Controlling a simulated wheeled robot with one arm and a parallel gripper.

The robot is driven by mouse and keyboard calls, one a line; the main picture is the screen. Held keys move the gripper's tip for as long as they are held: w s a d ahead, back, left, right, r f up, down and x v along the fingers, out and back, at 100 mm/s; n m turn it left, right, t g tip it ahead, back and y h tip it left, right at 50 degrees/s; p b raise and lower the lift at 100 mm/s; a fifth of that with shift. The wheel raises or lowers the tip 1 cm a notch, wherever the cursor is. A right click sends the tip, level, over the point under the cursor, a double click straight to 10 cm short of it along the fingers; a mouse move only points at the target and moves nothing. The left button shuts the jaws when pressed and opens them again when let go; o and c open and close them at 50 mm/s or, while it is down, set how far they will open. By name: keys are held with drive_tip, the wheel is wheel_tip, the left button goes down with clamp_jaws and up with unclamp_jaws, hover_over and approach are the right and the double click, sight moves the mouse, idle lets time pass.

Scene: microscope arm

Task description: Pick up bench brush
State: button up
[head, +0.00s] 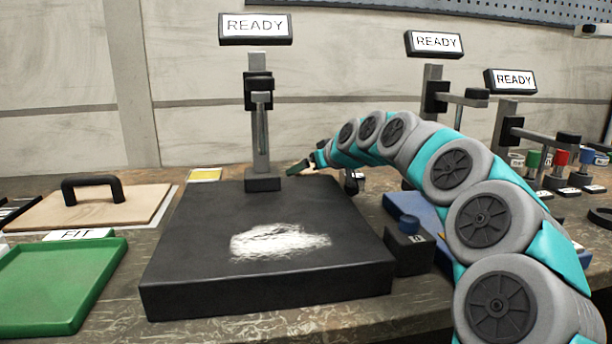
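My arm reaches from the lower right to the back of the black slab, and its far end, with my gripper (318,160), is small and partly hidden by the arm's own links. A small dark green and tan piece (300,168) shows just left of the arm's end, beside the foot of the middle stand. It may be the bench brush, but it is too small to be sure. I cannot tell whether my gripper touches or holds it, or whether the fingers are open.
A black slab (190,270) with a white powdery patch (280,242) fills the middle. A stand (262,183) rises at its back. A green tray (60,285) and a handled wooden board (130,205) lie left. A black block (408,252) with a blue knob stands right; more stands are behind.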

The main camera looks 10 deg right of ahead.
drive_tip(key=shift+c, duration=0.4)
drive_tip(key=c, duration=1.5)
